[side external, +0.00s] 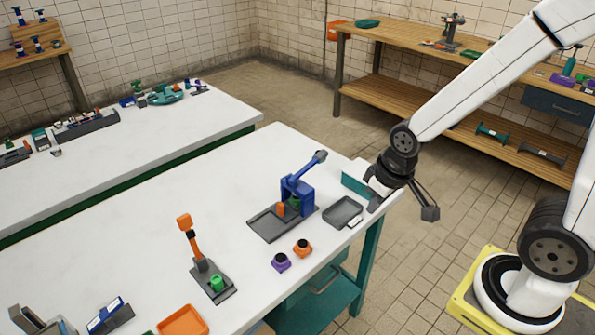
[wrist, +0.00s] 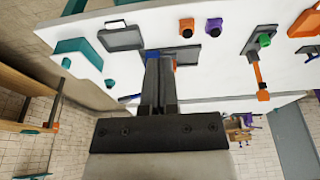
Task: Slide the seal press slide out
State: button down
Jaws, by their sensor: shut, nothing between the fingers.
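The seal press (side external: 297,192) is a blue upright frame with a raised lever, standing on the white table near its right end. I cannot tell which part is the slide. My gripper (side external: 373,203) is at the table's right end, to the right of the press and apart from it. In the wrist view my gripper (wrist: 160,57) is shut and empty. Its fingers hide most of the press there; part of the grey plate (wrist: 187,54) shows beside them.
A grey tray (side external: 343,211) lies between press and gripper. A teal piece (side external: 355,185) stands by the table edge. Purple (side external: 281,262) and orange (side external: 302,248) knobbed pieces sit in front. An orange-lever device (side external: 187,235) stands left. The table behind the press is bare.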

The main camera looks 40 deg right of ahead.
jog(key=c, duration=0.8)
grip_release()
jog(key=shift+w, duration=0.1)
jog(key=o, duration=0.4)
jog(key=shift+w, duration=0.2)
jog(key=shift+c, duration=0.2)
jog(key=n+g+h, duration=0.3)
jog(key=n+h, duration=0.1)
jog(key=n, duration=1.3)
send_over(279, 204)
jog(key=a, duration=0.2)
notch_tip(279, 204, down, 10)
jog(key=shift+a+f+n+h, duration=0.3)
jog(key=shift+f+n, duration=0.2)
jog(key=shift+f, duration=0.1)
jog(key=shift+f, duration=0.15)
jog(key=shift+x, duration=3.75)
jog(key=shift+w, duration=0.1)
